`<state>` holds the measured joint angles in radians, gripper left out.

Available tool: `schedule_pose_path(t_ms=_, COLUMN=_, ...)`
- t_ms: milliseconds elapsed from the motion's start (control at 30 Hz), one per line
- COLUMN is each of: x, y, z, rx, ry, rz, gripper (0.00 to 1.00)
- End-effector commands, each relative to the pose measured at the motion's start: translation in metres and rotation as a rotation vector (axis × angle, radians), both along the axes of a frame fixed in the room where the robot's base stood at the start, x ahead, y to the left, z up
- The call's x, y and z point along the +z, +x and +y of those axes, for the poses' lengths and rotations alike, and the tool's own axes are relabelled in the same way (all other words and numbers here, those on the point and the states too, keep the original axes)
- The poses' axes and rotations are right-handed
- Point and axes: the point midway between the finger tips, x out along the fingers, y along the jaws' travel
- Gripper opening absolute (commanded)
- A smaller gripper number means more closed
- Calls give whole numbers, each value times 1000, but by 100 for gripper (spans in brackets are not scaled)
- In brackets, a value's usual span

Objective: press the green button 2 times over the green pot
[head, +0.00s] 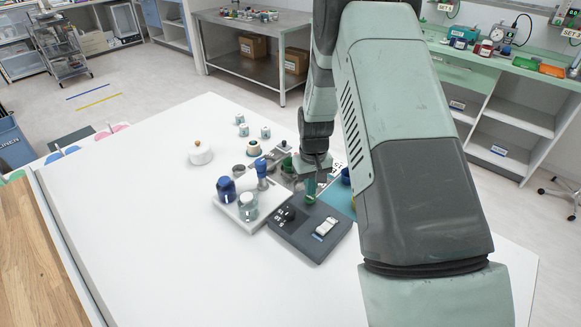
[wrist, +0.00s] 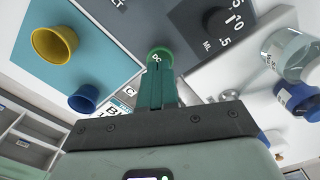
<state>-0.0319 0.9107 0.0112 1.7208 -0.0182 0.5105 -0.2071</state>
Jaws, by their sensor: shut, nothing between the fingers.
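A green round button (wrist: 159,57) with the letters DC shows in the wrist view, at the tips of my gripper's green fingers. My gripper (wrist: 158,78) is shut and empty. Its tips overlap the button's near edge; I cannot tell whether they touch it. In the head view my gripper (head: 311,192) points down at the back edge of a dark grey panel (head: 300,243), and the button is hard to separate from the fingers. A small dark green object (head: 287,167), possibly the green pot, stands just left of my gripper. Its lower part is partly hidden.
A yellow cup (wrist: 55,43) and a blue cup (wrist: 84,98) stand beside the panel. A black knob (head: 285,214) and a white switch (head: 326,227) sit on the panel.

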Motion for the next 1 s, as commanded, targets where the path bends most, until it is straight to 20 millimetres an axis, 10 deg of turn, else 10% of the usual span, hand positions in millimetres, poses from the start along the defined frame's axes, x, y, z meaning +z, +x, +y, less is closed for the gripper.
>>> schedule_pose_path(t_ms=1000, x=60, y=0, z=0, rx=0, ry=0, rz=0, gripper=0)
